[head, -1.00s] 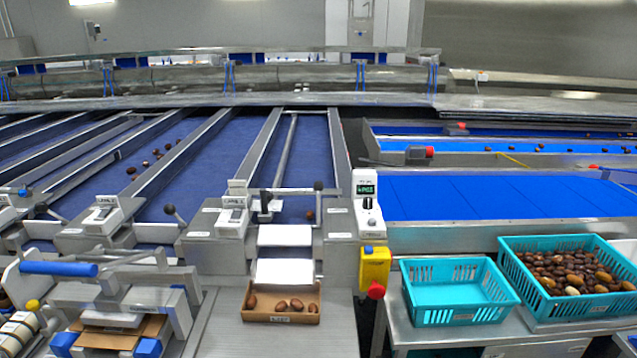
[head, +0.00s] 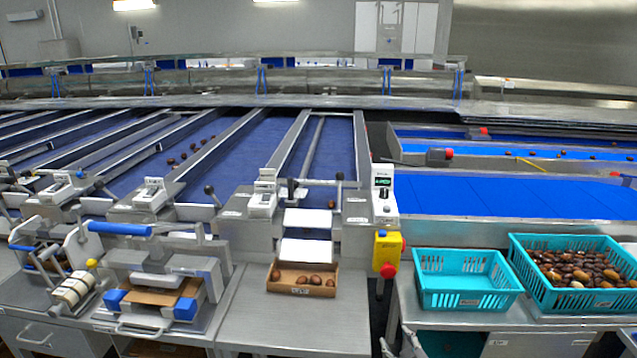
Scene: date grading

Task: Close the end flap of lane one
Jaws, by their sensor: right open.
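Lane one (head: 335,150) is the rightmost long blue belt lane, with a rail down its middle. At its near end are a crossbar, a black handle (head: 291,190) and a lever with a dark ball knob (head: 339,177) standing about upright. Below the end, a white upper plate (head: 308,218) and a white lower plate (head: 306,250) slope toward a carton (head: 302,290) holding several dates. I cannot tell how far the end flap is open. My right gripper (head: 399,345) barely shows at the bottom edge, open, well below and right of the lever. My left gripper is out of view.
One date (head: 331,204) lies near the lane's end. A yellow box with a red button (head: 387,250) stands to the right. An empty teal crate (head: 466,279) and a teal crate (head: 592,305) of dates sit farther right. A carton press (head: 160,285) stands left.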

